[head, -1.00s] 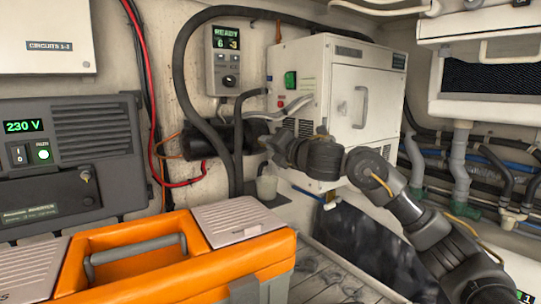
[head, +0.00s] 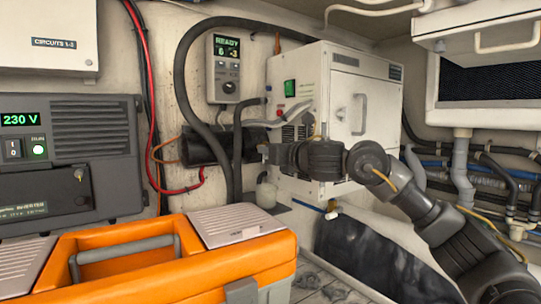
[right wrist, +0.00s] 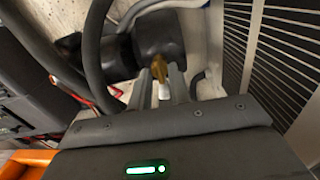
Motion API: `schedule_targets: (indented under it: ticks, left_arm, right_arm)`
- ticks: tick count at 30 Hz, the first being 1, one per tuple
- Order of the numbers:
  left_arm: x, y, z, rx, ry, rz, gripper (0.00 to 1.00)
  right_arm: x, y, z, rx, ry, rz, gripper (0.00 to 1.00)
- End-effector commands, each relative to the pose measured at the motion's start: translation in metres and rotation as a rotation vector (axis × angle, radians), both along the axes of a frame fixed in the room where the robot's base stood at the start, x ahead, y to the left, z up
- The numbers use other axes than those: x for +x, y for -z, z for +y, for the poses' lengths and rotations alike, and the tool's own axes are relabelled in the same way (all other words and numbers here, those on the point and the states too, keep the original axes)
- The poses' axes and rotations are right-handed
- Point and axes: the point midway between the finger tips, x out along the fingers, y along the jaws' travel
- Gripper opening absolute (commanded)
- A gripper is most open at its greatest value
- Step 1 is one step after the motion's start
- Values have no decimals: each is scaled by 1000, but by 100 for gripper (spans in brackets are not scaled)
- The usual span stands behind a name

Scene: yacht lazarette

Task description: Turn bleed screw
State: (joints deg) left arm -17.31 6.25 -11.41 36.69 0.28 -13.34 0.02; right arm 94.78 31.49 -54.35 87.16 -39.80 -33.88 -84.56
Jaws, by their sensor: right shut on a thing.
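My right arm reaches in from the right in the head view. Its gripper (head: 263,151) is at the right end of a black cylinder (head: 203,148) fixed to the wall, in front of the white cabinet. In the right wrist view the gripper (right wrist: 165,78) is shut on a small brass-coloured piece, the bleed screw (right wrist: 158,67), beside the dark cylinder body (right wrist: 158,42). A pale piece shows between the fingers. The screw is too small and hidden to make out in the head view. My left gripper is not in view.
A white cabinet (head: 345,120) stands close behind the right arm. A thick black hose (head: 182,75) loops over the cylinder. An orange toolbox (head: 165,262) fills the lower left. A small pale cup (head: 265,194) sits below the gripper. A control panel (head: 226,68) hangs above.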

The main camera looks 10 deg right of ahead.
Motion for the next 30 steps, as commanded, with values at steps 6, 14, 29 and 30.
schedule_targets:
  ticks: [6,14,29,30]
  left_arm:
    - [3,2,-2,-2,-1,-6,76]
    - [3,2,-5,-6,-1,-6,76]
    - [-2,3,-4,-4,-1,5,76]
    - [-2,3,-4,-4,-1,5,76]
  right_arm:
    - [0,2,0,-40,0,-13,0]
    - [0,2,0,-47,0,-15,0]
    - [0,1,0,-44,0,-17,41]
    - [0,1,0,-44,0,-17,41]
